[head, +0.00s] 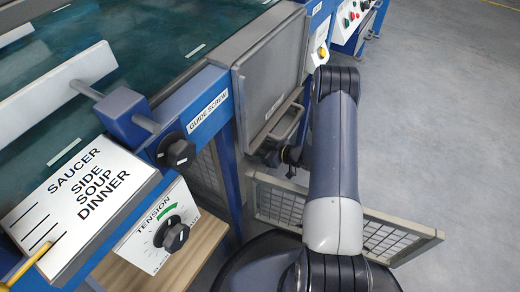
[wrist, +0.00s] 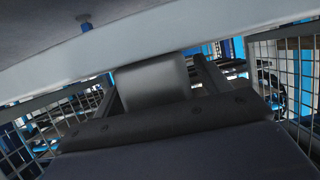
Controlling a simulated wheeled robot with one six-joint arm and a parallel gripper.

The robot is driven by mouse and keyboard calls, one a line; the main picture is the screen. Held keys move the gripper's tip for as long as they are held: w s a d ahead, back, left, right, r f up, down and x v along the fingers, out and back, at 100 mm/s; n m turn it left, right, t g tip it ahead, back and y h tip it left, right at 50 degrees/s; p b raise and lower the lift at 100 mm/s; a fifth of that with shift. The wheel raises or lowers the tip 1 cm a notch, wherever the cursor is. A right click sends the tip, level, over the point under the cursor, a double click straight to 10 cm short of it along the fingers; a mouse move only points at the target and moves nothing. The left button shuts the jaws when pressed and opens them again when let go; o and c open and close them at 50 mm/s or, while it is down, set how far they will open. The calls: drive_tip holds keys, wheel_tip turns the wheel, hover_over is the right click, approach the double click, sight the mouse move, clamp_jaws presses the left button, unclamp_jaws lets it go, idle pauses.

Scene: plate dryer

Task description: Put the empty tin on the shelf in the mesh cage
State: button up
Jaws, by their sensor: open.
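In the wrist view, a plain pale grey rounded thing that looks like the tin (wrist: 152,82) is between the two dark fingers of my gripper (wrist: 160,88). The jaws are open, one finger on each side of it. I cannot tell whether they touch it. The top of the tin is cut off by a grey beam, and its lower end is hidden behind my gripper's body. Wire mesh of the cage (wrist: 291,75) stands at both sides. In the head view my gripper and the tin are hidden; the cage mesh (head: 207,178) shows below the blue frame.
A pale beam (wrist: 225,28) crosses close above my gripper. In the head view, a framed mesh panel (head: 400,236) stands out behind my arm, and a grey box (head: 268,75) hangs on the machine's side. Wooden boards (head: 180,262) lie below the tension dial. Open floor (head: 450,130) is at right.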

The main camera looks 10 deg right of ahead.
drive_tip(key=p+v, duration=0.4)
drive_tip(key=v, duration=0.8)
drive_tip(key=shift+r, duration=0.2)
drive_tip(key=shift+o, duration=0.2)
